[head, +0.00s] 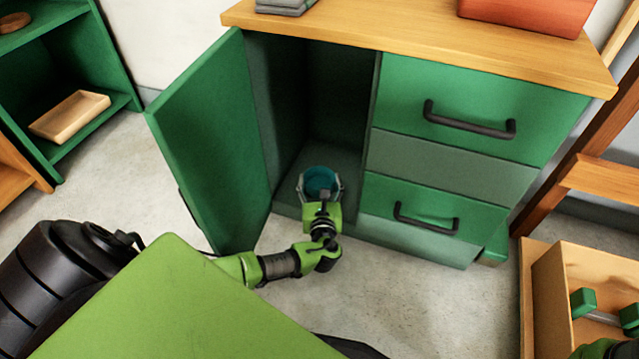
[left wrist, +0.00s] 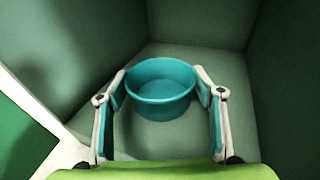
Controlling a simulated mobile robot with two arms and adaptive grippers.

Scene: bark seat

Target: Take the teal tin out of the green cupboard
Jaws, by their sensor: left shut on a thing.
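The teal tin (head: 320,181) is a round, open-topped tub at the front of the green cupboard's (head: 328,110) open left compartment. My left gripper (head: 320,188) reaches in from the front and is shut on the tin. In the left wrist view, its two pale fingers with teal pads press the tin (left wrist: 160,88) from both sides. The tin looks upright and empty; whether it touches the compartment floor (left wrist: 190,55) is not clear. The cupboard door (head: 212,140) stands wide open to the left. A green and black part at the bottom right edge may belong to my right arm.
Two drawers with black handles (head: 470,120) are shut right of the compartment. The open door and the compartment walls flank my left gripper. A wooden crate (head: 570,270) stands at the lower right. A green shelf (head: 75,135) holds a wooden tray (head: 70,115). Floor in front is clear.

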